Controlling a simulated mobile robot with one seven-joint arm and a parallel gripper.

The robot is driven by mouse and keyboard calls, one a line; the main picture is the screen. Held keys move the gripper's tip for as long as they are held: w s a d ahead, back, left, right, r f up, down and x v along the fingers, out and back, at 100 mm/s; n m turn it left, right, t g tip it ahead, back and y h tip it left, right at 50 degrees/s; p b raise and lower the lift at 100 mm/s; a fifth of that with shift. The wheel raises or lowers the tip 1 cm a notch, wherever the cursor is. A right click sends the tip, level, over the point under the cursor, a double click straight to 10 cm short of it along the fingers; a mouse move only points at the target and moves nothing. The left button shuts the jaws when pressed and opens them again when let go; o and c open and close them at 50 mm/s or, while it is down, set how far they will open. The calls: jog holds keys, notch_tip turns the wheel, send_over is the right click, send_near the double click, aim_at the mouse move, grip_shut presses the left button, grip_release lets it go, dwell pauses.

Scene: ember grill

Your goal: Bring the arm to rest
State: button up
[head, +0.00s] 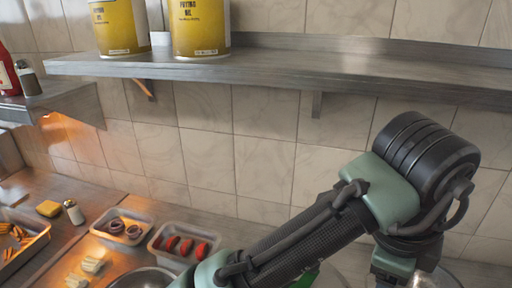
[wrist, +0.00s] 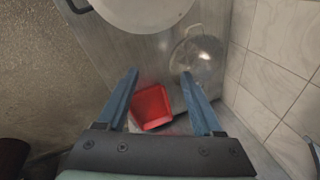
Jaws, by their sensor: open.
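My arm, green and black, reaches across the right side of the head view, with its big dark joint in front of the tiled wall. My gripper (wrist: 160,84) shows in the wrist view, with two blue fingers spread apart. Nothing is held between them. Below and beyond the fingers is a red square tray (wrist: 152,107) on the metal counter (wrist: 135,55). The gripper's fingers are not visible in the head view.
A steel shelf (head: 300,67) carries yellow oil cans (head: 200,27) above the counter. Trays with onions (head: 122,228) and tomatoes (head: 182,246) stand at lower left. In the wrist view, a large pale round vessel (wrist: 140,10) and a clear bowl (wrist: 200,55) lie ahead; the tiled wall (wrist: 275,75) is right.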

jog(key=w+d+r+n+t+h, duration=0.2)
jog(key=w+d+r+t+h, duration=0.15)
jog(key=d+r, duration=0.2)
notch_tip(320, 180, up, 16)
jog(key=w+d+n+t+h, duration=0.1)
jog(key=w+n+t+h, duration=0.1)
jog(key=n+t+h, duration=0.35)
jog(key=a+r+n+t, duration=0.6)
jog(key=a+r+t, duration=0.2)
jog(key=a+r, duration=0.1)
jog(key=s+a+r+n+t+y, duration=0.2)
jog(key=s+a+n+t+y, duration=0.1)
jog(key=a+n+t+y, duration=0.1)
jog(key=s+a+r+n+t+y, duration=0.3)
jog(key=a+n+y, duration=0.4)
jog(key=a, duration=0.4)
jog(key=shift+a+n+t+y, duration=0.2)
jog(key=shift+n+t+y, duration=0.15)
jog(key=shift+t, duration=0.25)
jog(key=shift+s, duration=0.15)
